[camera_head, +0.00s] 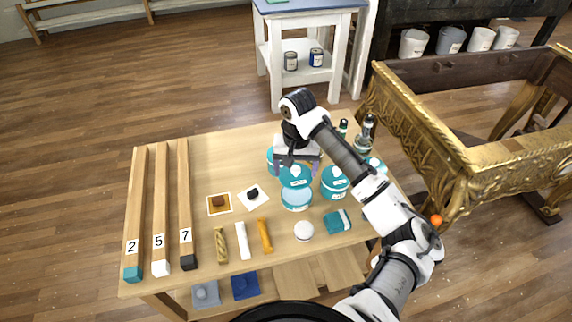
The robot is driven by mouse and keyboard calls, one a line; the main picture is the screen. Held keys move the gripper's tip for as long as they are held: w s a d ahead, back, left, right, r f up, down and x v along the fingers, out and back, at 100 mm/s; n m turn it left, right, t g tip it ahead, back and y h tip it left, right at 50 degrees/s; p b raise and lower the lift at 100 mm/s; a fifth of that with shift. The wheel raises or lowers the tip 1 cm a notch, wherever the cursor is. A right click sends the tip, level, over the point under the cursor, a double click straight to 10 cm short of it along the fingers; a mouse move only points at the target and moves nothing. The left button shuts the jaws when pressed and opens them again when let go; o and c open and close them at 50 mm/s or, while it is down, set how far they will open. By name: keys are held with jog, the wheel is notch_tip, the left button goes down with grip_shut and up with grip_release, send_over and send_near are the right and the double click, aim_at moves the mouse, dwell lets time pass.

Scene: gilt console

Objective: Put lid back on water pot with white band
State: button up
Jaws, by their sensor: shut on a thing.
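My gripper (297,168) is above the group of teal pots, pointing down and shut on a teal lid (295,179). The lid is roughly level, just above and slightly behind an open teal pot (296,207) with a light blue inside, probably water. The lid overlaps the pot's far rim in the picture, and I cannot tell whether they touch. Small white marks show on the pots, but the white band is too small to make out clearly. A lidded teal pot (335,188) stands close on the right. Another teal pot (272,155) is partly hidden behind my gripper.
My arm hides part of the table's right side and another teal pot (375,164). Dark bottles (366,130) stand behind. Numbered bars (160,215) lie left. The gilt console (455,160) stands close right.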

aim_at(297, 175)
jog(key=shift+s+d+f, duration=0.2)
jog(key=shift+d+f, duration=0.05)
jog(key=shift+d, duration=0.05)
notch_tip(297, 175, down, 4)
jog(key=b, duration=0.4)
jog(key=shift+f+b, duration=0.6)
jog(key=shift+f, duration=0.5)
jog(key=shift+p, duration=0.7)
jog(key=shift+f+p, duration=0.2)
jog(key=shift+p, duration=0.35)
dwell(1.8)
jog(key=o, duration=0.9)
jog(key=shift+r+p, duration=3.5)
jog(key=shift+r, duration=0.1)
